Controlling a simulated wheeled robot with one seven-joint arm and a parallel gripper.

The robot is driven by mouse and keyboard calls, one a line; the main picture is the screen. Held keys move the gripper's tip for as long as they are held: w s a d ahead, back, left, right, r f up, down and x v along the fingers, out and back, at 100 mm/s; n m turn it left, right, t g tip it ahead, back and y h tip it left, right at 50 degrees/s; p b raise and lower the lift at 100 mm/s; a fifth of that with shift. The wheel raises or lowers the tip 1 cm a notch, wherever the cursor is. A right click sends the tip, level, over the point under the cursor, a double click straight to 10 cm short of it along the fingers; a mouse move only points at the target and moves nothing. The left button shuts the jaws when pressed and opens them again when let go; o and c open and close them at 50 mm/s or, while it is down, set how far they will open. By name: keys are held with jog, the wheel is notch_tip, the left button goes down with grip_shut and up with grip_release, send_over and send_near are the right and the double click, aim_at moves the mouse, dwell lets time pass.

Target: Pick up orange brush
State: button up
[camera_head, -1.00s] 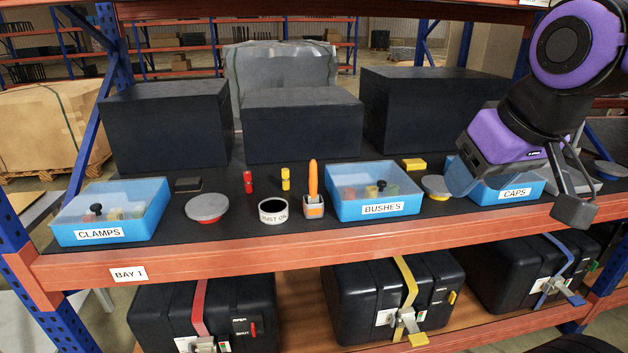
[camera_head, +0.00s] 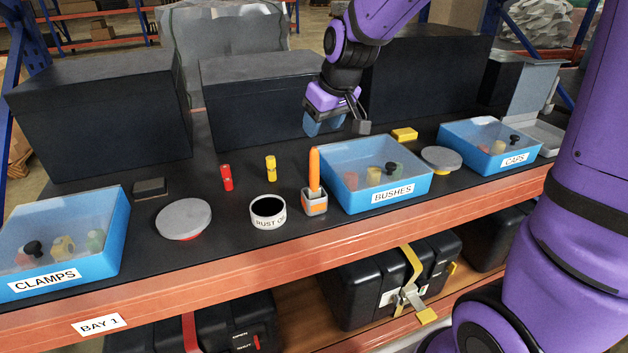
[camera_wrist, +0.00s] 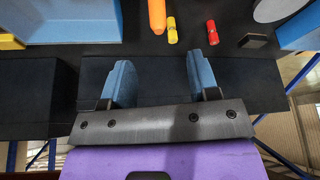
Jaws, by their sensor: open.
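The orange brush (camera_head: 314,170) stands upright in a small grey and orange holder (camera_head: 315,203) on the black shelf top, between the rust oil tin and the BUSHES box. My gripper (camera_head: 336,125) is open and empty. It is above the shelf, behind the brush and in front of the middle dark box. In the wrist view, my gripper's two blue fingers (camera_wrist: 160,80) are spread apart. The brush's orange handle (camera_wrist: 157,16) shows there at the top edge, beyond the fingers and roughly between them. Its holder is out of that view.
The BUSHES box (camera_head: 415,190) is just right of the brush; the rust oil tin (camera_head: 268,214) is just left. A red cylinder (camera_head: 226,178) and a yellow cylinder (camera_head: 270,168) stand nearby. Dark boxes (camera_head: 262,105) line the back. A CLAMPS box (camera_head: 108,255) is far left.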

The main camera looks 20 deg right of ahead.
aim_at(312, 158)
jog(key=x, duration=0.6)
jog(key=shift+s+d+x, duration=0.1)
jog(key=shift+s+x, duration=0.05)
jog(key=shift+x, duration=1.15)
jog(key=shift+s+d+x, duration=0.1)
jog(key=shift+s+x, duration=0.05)
jog(key=shift+x, duration=1.2)
jog(key=shift+f, duration=0.15)
jog(key=shift+c, duration=0.2)
jog(key=c, duration=1)
